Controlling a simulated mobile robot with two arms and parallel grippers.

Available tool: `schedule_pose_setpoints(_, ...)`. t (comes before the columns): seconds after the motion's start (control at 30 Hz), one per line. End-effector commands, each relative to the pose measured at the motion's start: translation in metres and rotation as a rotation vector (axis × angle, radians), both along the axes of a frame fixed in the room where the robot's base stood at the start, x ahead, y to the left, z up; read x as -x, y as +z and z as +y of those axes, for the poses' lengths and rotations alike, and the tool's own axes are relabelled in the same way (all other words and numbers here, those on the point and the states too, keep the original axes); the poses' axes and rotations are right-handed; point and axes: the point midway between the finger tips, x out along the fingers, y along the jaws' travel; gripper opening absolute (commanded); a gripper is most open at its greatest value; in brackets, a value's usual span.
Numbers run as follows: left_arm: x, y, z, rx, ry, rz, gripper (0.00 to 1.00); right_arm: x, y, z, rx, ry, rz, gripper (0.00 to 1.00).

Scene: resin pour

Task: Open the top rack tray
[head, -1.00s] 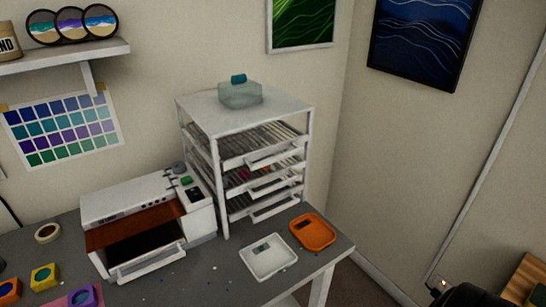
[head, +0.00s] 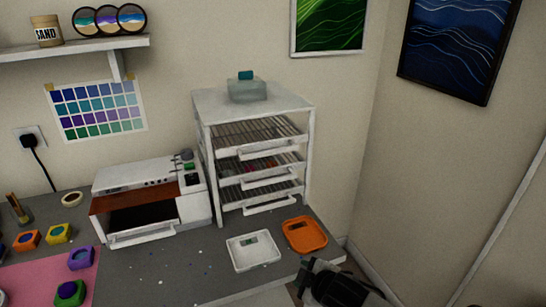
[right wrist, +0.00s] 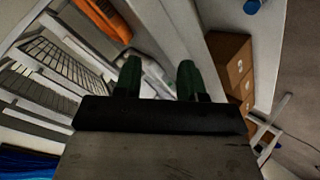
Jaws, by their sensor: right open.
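The white rack (head: 203,145) stands on the grey desk by the corner, with several wire trays stacked in it. The top rack tray (head: 262,147) is the uppermost wire shelf, with a white front handle; it looks pushed in. My right gripper (head: 305,270) is low at the front right of the desk, below and apart from the rack. In the right wrist view its two green fingers (right wrist: 160,78) are apart with nothing between them. The wire trays (right wrist: 62,60) show at the left there. My left gripper is not in view.
A white scale (head: 253,264) and an orange tray (head: 304,235) lie in front of the rack. A small oven (head: 135,241) with an open front stands left of it. A clear container (head: 247,92) sits on the rack's top. Cardboard boxes (right wrist: 230,62) show in the right wrist view.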

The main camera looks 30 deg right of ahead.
Motion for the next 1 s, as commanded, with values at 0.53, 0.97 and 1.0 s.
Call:
schedule_pose_setpoints(0.53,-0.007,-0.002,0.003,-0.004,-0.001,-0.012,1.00,-0.101,0.221,-0.056,0.657,0.503,-0.597,0.40)
schedule_pose_setpoints(0.97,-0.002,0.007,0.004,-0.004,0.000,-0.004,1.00,-0.127,0.233,-0.051,0.681,0.520,-0.623,0.40)
schedule_pose_setpoints(1.0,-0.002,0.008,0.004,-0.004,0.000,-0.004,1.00,-0.132,0.233,-0.050,0.681,0.521,-0.623,0.40)
